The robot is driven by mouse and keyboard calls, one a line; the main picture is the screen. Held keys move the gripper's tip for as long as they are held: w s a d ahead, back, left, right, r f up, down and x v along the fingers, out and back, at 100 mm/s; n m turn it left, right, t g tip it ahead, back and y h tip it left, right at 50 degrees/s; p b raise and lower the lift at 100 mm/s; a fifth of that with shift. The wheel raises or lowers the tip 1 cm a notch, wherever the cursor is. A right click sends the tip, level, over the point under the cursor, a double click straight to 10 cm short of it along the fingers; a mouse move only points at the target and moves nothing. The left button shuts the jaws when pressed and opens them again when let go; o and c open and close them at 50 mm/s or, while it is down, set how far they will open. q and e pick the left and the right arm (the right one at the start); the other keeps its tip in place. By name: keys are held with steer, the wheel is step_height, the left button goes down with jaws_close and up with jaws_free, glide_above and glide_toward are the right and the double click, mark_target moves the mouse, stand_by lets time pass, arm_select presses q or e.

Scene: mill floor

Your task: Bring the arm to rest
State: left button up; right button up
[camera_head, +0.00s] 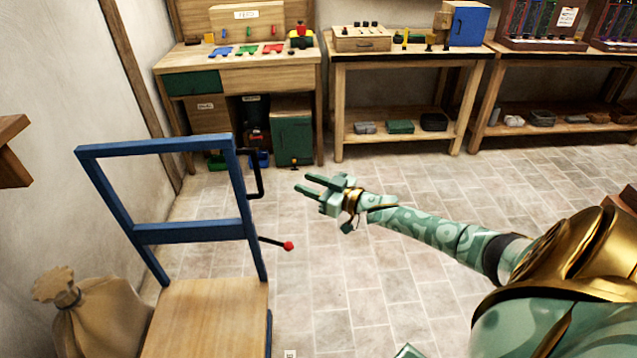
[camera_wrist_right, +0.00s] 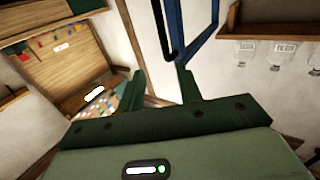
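My right arm (camera_head: 430,228) reaches out from the lower right over the stone floor. Its right gripper (camera_head: 302,184) points left, empty, with its two fingers apart. In the right wrist view the same right gripper (camera_wrist_right: 160,70) shows a clear gap between its dark green fingers, with nothing held. It is to the right of the blue-framed cart (camera_head: 185,232), apart from the cart's black handle (camera_head: 257,180) as far as I can tell. My left gripper is not in view.
The cart has a wooden deck (camera_head: 208,318) and a red-knobbed lever (camera_head: 288,246). A tied sack (camera_head: 102,318) stands left of it. A workbench (camera_head: 240,80) and a shelf table (camera_head: 405,85) line the back wall. The floor (camera_head: 345,285) below the gripper is clear.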

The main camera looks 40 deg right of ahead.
stand_by(0.3)
steer(key=s+d+f+n+g+h, duration=0.1)
steer(key=s+d+f+g+h, duration=0.15)
steer(key=f, duration=0.65)
steer(key=s+d+f+g+h, duration=0.2)
steer(key=s+d+f+h, duration=0.15)
steer(key=f, duration=0.55)
steer(key=s+a+f+g+h, duration=0.1)
steer(key=s+a+f+g, duration=0.15)
steer(key=s+f, duration=0.55)
steer(key=s+a+f+g+h, duration=0.1)
steer(key=s+a+f+g, duration=0.15)
steer(key=s+f, duration=0.55)
steer(key=s+a+f+g, duration=0.2)
steer(key=s+a, duration=0.4)
steer(key=s, duration=0.4)
steer(key=s+a+f+g+y, duration=0.1)
steer(key=s+a+f, duration=0.4)
steer(key=s, duration=0.6)
steer(key=s+a+f+m+g+y, duration=0.1)
steer(key=s+a+f+g, duration=0.3)
steer(key=s+a, duration=0.4)
steer(key=s, duration=0.3)
steer(key=shift+w, duration=0.1)
